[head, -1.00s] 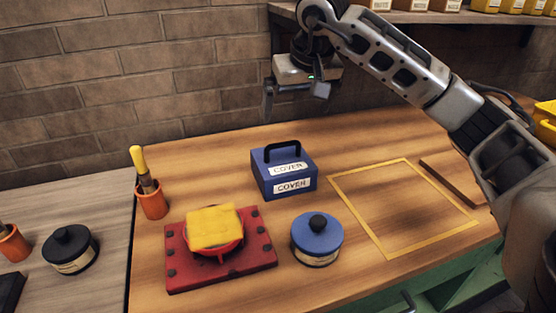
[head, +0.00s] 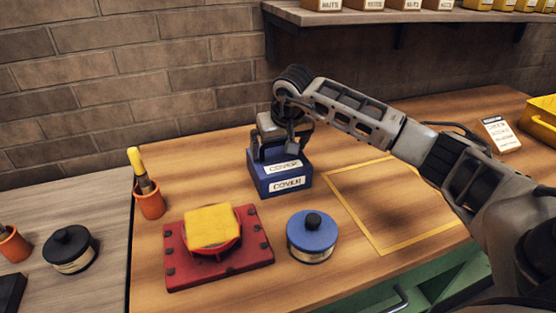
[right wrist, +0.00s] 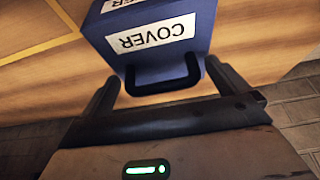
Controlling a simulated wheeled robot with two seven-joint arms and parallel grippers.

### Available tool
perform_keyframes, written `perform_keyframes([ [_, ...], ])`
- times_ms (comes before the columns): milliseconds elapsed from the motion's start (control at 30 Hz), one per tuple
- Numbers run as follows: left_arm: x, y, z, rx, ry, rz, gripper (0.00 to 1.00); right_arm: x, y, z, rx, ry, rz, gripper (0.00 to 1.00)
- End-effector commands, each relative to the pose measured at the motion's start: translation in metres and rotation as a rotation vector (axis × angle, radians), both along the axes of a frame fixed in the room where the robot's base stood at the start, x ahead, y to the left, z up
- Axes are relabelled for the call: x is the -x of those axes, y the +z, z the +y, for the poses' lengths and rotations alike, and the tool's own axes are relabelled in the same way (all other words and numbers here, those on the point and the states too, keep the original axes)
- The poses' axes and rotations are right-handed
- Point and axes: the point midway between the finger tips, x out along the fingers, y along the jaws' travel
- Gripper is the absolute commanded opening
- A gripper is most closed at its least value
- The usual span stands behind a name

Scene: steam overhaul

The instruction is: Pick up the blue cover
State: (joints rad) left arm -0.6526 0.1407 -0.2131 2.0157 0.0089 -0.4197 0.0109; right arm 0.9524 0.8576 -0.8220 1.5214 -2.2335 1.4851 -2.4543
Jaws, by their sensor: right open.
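The blue cover (head: 283,184) is a box with white COVER labels and a black handle on top. It stands upright on the wooden bench, and it also shows in the right wrist view (right wrist: 200,47). My right gripper (head: 273,150) is at the top of the cover, around its handle. In the right wrist view the black handle (right wrist: 163,86) lies between the two fingers of the right gripper (right wrist: 163,90), which are apart and open. In the head view the gripper partly hides the handle. My left gripper is not in view.
A red plate with a yellow cloth (head: 211,227) and a blue-lidded tin (head: 312,235) stand in front of the cover. An orange pot with a yellow-handled brush (head: 149,199) is at the left. A yellow outlined square (head: 378,247) on the right is empty.

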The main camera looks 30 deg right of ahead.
Motion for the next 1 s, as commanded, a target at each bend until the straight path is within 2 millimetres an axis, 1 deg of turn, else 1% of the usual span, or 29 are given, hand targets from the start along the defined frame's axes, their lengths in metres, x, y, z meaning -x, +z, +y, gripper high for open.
perform_keyframes([
  [200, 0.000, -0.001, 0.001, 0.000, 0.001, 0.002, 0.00, -0.001, -0.001, 0.000, -0.001, 0.000, -0.001, 1.00],
  [233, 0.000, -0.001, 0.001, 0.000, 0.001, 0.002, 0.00, -0.001, -0.001, 0.000, -0.001, 0.000, -0.001, 0.97],
  [267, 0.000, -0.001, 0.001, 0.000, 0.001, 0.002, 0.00, -0.001, -0.001, 0.000, -0.001, 0.000, -0.001, 0.89],
  [300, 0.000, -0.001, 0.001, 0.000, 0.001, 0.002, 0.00, -0.001, -0.001, 0.000, -0.001, 0.000, -0.001, 0.78],
  [367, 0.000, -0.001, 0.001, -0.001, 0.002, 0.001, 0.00, -0.001, -0.001, 0.000, 0.000, 0.000, -0.001, 0.61],
  [400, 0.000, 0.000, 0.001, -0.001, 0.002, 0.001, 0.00, -0.001, -0.001, 0.000, 0.000, 0.000, -0.001, 0.50],
  [467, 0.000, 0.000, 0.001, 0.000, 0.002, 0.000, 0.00, -0.001, -0.001, 0.000, 0.000, -0.001, -0.001, 0.33],
  [500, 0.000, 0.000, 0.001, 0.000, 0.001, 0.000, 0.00, -0.001, 0.000, 0.000, 0.000, -0.001, -0.004, 0.32],
  [700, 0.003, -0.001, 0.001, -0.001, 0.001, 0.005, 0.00, -0.001, 0.001, 0.000, 0.000, -0.001, -0.004, 0.32],
  [833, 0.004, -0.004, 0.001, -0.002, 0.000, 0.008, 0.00, -0.002, 0.006, 0.000, -0.001, 0.000, -0.006, 0.32],
  [933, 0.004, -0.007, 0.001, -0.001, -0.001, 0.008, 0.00, -0.002, 0.015, 0.000, 0.000, 0.000, -0.008, 0.32],
  [1000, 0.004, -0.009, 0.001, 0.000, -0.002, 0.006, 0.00, -0.002, 0.028, -0.001, 0.000, -0.001, -0.011, 0.32],
])
